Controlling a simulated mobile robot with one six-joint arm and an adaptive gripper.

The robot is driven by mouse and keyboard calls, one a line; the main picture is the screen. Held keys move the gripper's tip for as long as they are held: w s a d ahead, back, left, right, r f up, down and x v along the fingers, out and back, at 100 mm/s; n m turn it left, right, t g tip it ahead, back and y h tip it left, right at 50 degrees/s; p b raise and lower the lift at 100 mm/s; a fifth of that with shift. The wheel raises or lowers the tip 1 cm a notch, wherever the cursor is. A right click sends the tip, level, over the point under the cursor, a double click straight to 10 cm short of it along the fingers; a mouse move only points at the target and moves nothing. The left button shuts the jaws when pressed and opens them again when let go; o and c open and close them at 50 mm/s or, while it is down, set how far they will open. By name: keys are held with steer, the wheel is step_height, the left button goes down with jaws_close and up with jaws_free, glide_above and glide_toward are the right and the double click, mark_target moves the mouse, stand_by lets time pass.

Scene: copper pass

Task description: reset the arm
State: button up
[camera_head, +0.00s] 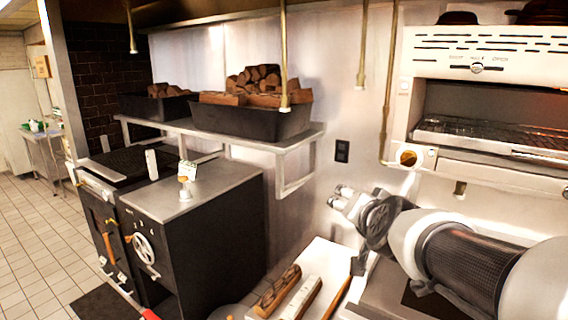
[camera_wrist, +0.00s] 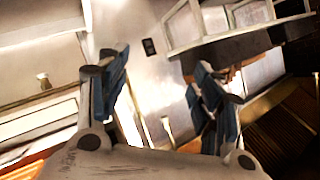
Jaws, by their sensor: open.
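My gripper (camera_head: 342,197) is at the end of my arm, which reaches in from the right side of the head view. It hangs in the air in front of the metal wall, above the pale counter. In the wrist view my gripper (camera_wrist: 160,88) shows two blue-padded fingers spread wide apart, with nothing between them. No object is held.
A black stove (camera_head: 188,226) stands left of my gripper. Above it a metal shelf (camera_head: 300,137) bears black bins (camera_head: 250,119) of wood. A wall-mounted grill oven (camera_head: 490,61) is at upper right. Wooden pieces (camera_head: 277,291) lie on the counter below. Brass rods hang down.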

steer(key=s+f+n+g, duration=0.2)
steer(key=s+f+g, duration=0.1)
steer(key=s, duration=0.7)
steer(key=s+f+n+g, duration=0.2)
steer(key=s+f, duration=0.4)
steer(key=s, duration=0.4)
steer(key=s+a+f+n+g, duration=0.1)
steer(key=s+f, duration=0.4)
steer(key=s, duration=0.6)
steer(key=n+g, duration=0.1)
steer(key=g, duration=0.1)
steer(key=shift+n+g, duration=0.3)
steer(key=shift+n, duration=0.1)
steer(key=shift+s+f, duration=0.1)
